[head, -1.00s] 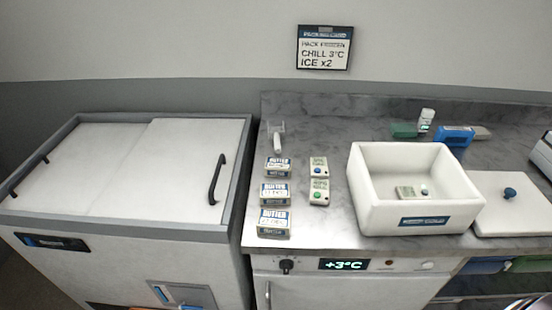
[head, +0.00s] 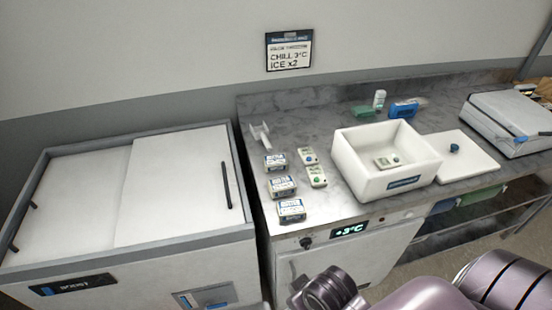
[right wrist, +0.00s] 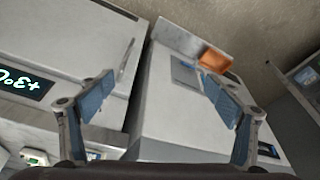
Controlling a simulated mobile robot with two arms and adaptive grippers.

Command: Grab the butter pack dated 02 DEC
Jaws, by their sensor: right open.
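Three butter packs stand in a column at the left end of the counter: the far pack (head: 275,162), the middle pack (head: 282,187) and the near pack (head: 291,211). Their date print is too small to read in the head view. My right gripper (right wrist: 158,100) is open and empty in the right wrist view, with its fingers wide apart in front of the cabinet fronts. My right arm shows at the bottom of the head view, in front of and below the counter edge. My left gripper is not in view.
Two small devices (head: 317,177) lie right of the packs. A white open box (head: 350,165) holds another, with its lid (head: 478,160) to the right. A white chest freezer (head: 180,185) stands left of the counter. A scraper-like tool (head: 262,136) lies behind the packs.

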